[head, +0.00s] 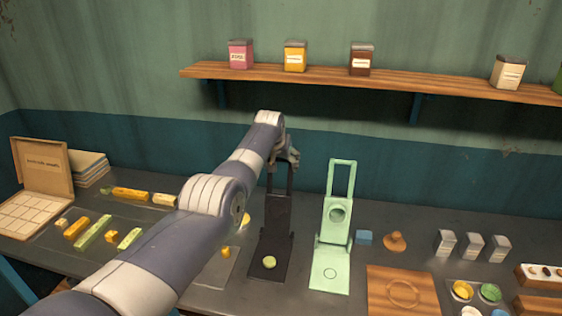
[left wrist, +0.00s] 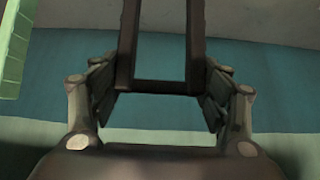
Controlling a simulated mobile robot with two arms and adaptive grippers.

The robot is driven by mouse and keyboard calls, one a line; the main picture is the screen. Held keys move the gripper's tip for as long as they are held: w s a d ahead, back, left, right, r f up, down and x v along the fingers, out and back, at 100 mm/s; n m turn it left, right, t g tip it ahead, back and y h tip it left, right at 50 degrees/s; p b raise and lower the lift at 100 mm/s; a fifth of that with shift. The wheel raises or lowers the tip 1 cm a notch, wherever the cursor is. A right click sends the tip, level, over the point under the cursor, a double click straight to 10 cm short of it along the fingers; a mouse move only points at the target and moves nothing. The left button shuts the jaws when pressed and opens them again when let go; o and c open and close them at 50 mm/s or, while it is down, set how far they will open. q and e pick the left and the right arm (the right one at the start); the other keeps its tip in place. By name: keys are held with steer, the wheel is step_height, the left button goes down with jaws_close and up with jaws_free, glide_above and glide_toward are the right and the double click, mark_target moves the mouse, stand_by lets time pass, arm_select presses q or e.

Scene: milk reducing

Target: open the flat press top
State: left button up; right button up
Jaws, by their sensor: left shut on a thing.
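The black flat press (head: 257,245) stands on the counter with its top (head: 277,218) raised, leaning back from its base. A small yellow-green ball (head: 269,262) lies on the base. My left gripper (head: 290,158) is at the upper end of the press top's handle, partly hidden by my arm. In the left wrist view, the dark handle frame (left wrist: 128,50) sits between the fingers of the gripper (left wrist: 160,92), which is shut on it. My right gripper is in neither view.
A pale green press (head: 333,238) with its top up stands just right. A wooden board (head: 401,291), an orange knobbed piece (head: 395,242) and grey stacks (head: 471,246) lie farther right. Yellow and green bars (head: 94,231) lie left. A shelf (head: 390,82) with canisters hangs behind.

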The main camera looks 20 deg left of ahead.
arm_select(q)
steer(key=o, duration=1.3)
steer(key=shift+r, duration=0.15)
steer(key=shift+s, duration=0.15)
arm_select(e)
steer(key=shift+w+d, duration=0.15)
arm_select(q)
steer(key=shift+s+r, duration=0.15)
steer(key=shift+r, duration=0.15)
steer(key=v, duration=1.1)
steer(key=shift+s+d+r, duration=0.1)
steer(key=shift+s+d, duration=0.05)
steer(key=shift+s, duration=0.05)
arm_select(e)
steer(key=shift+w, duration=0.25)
